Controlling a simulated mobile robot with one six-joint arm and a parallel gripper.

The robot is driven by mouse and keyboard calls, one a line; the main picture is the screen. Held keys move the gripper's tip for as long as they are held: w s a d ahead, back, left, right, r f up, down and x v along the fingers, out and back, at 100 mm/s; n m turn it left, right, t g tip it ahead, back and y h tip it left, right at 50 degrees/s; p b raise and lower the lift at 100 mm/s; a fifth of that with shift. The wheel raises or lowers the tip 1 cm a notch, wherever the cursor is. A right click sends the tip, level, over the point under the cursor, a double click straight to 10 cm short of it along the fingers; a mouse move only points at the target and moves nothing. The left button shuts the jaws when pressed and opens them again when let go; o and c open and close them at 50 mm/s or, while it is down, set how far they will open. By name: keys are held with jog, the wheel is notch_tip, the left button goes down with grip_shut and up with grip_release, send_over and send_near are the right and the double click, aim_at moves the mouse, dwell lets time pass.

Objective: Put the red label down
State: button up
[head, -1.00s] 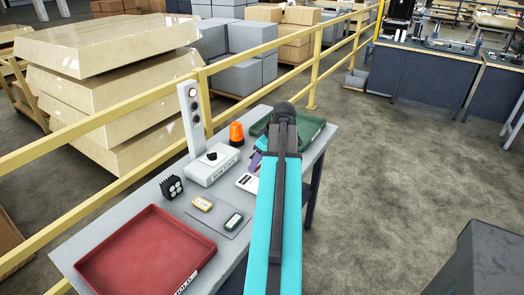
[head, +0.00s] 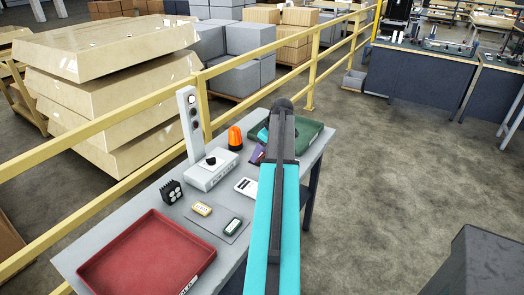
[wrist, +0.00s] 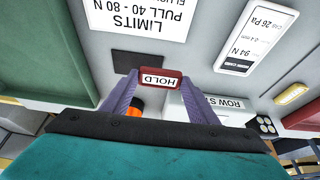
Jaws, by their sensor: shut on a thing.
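The red label (wrist: 160,78), with a white face reading HOLD, is pinched between the purple fingertips of my gripper (wrist: 161,80) in the wrist view. It appears above the grey table top (wrist: 205,65); I cannot tell whether it touches the table. A dark square patch (wrist: 138,63) lies just beside it in the picture. In the head view my arm hides the label, and only a bit of a purple finger (head: 257,154) shows, near the green tray (head: 307,136).
A red tray (head: 148,252) is at the near end. A control box (head: 210,171), orange beacon (head: 235,137), black lamp block (head: 171,191), yellow tag (head: 201,209) and dark green tag (head: 233,226) stand or lie between the trays. A LIMITS sheet (wrist: 140,15) lies near the label.

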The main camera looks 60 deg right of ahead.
aim_at(262, 152)
jog(key=shift+w+d+f+p, duration=0.15)
jog(key=shift+w+d, duration=0.25)
jog(key=shift+d, duration=0.4)
jog(key=shift+w+d+p, duration=0.3)
jog(key=shift+w+d, duration=0.05)
jog(key=shift+d, duration=0.4)
jog(key=shift+w+d+f+p, duration=0.15)
jog(key=shift+w+d, duration=0.25)
jog(key=shift+d, duration=0.4)
jog(key=shift+f+p, duration=0.8)
jog(key=shift+f, duration=0.9)
jog(key=shift+f, duration=0.15)
jog(key=o, duration=1)
